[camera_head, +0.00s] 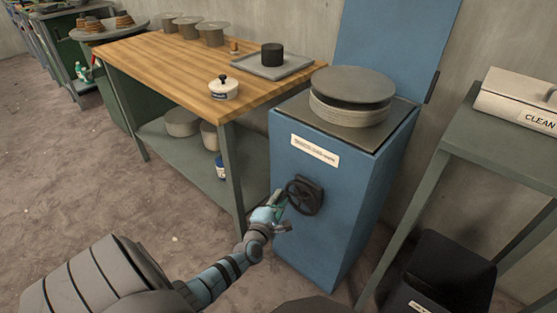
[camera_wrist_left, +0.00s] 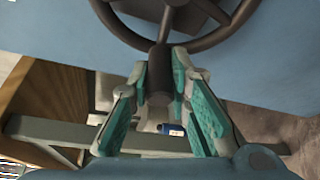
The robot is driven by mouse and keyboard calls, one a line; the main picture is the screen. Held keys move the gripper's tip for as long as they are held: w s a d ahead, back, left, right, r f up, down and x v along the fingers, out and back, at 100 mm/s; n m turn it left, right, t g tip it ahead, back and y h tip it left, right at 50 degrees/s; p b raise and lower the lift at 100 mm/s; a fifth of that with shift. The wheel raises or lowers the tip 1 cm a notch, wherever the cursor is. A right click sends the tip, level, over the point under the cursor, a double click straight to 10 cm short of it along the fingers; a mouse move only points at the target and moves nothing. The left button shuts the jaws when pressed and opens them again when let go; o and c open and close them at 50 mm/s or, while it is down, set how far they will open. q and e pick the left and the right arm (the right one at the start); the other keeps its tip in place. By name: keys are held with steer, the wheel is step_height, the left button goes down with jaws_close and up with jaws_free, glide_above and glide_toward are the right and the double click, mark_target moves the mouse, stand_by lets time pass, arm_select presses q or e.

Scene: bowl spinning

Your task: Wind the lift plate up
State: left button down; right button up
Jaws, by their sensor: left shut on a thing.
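A blue cabinet (camera_head: 300,190) stands at centre right with a dark spoked handwheel (camera_head: 305,196) on its front. On its top a round grey plate (camera_head: 355,84) sits over a paler ringed round body (camera_head: 348,112); I cannot tell which part is the lift plate. My left gripper (camera_head: 279,203) is at the left side of the wheel. In the left wrist view, its teal-padded fingers (camera_wrist_left: 160,82) are shut on the wheel's dark handle (camera_wrist_left: 159,70), which sticks out from the rim of the handwheel (camera_wrist_left: 208,41). My right gripper is not in view.
A wooden-topped bench (camera_head: 165,62) stands close left of the cabinet, bearing a lidded white pot (camera_head: 223,91) and a grey tray (camera_head: 272,75). A grey-green table (camera_head: 500,150) with a box marked CLEAN (camera_head: 520,98) is at right. The floor at left is clear.

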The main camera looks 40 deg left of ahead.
arm_select(q)
steer(key=shift+r, duration=0.1)
stand_by(0.3)
steer(key=c, duration=1.5)
jaws_free()
steer(key=v, duration=1.2)
